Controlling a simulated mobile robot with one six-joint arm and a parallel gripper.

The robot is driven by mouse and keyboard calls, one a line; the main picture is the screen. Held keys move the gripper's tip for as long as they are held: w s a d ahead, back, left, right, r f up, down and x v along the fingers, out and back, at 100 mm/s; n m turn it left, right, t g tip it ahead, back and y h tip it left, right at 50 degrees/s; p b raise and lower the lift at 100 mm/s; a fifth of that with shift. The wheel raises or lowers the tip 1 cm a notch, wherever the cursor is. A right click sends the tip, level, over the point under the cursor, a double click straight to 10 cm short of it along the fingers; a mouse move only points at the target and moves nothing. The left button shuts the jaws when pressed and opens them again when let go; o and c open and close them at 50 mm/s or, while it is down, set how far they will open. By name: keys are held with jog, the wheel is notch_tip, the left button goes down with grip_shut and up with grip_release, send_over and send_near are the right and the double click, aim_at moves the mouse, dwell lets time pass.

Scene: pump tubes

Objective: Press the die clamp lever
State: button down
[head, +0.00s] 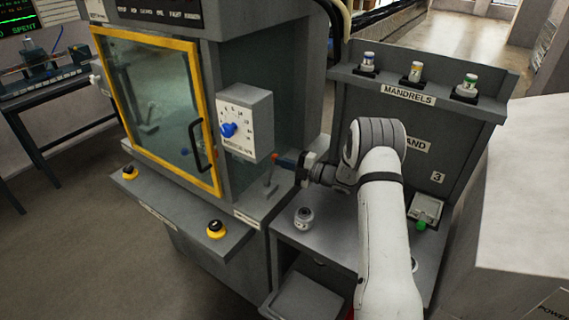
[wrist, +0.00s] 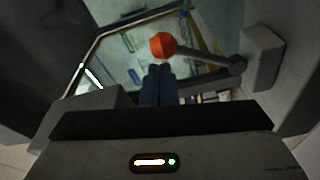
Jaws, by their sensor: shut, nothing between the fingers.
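A lever with an orange ball knob (wrist: 163,45) and a grey rod (wrist: 205,56) shows in the wrist view. The rod runs right to a pivot on a grey block (wrist: 262,57). In the head view the small orange-red knob (head: 275,157) sits at the machine's right side, just left of my gripper (head: 291,163). In the wrist view my gripper (wrist: 158,72) is shut and empty. Its fingertips lie just below the knob in the picture. I cannot tell whether they touch it.
The machine has a yellow-framed glass door (head: 160,110) and a dial box (head: 245,120) above the lever. Yellow-based buttons (head: 216,229) sit on its front ledge. A small grey cylinder (head: 303,217) stands on the bench below my gripper. A mandrel shelf (head: 420,95) stands behind my arm.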

jog(key=b+v, duration=0.1)
jog(key=v, duration=0.6)
jog(key=shift+s+d+b, duration=0.15)
jog(key=shift+d+b, duration=0.1)
jog(key=shift+b, duration=0.1)
jog(key=s+a+r+n+g+h, duration=0.35)
jog(key=s+r+n, duration=0.25)
jog(key=s+n, duration=0.5)
jog(key=s+a+r+n+g+h, duration=0.35)
jog(key=s+r+n+g, duration=0.2)
jog(key=s+n, duration=0.5)
jog(key=s+d+r+n+t+h, duration=0.1)
jog(key=s+d+n+h, duration=0.3)
jog(key=s+n, duration=0.5)
jog(key=s+d+r+n+t+h, duration=0.2)
jog(key=s+d+n+h, duration=0.3)
jog(key=s+n, duration=0.4)
jog(key=n, duration=0.4)
jog(key=shift+s+d+r+n+t, duration=0.15)
jog(key=shift+d+n+t, duration=0.05)
jog(key=shift+n+t, duration=0.15)
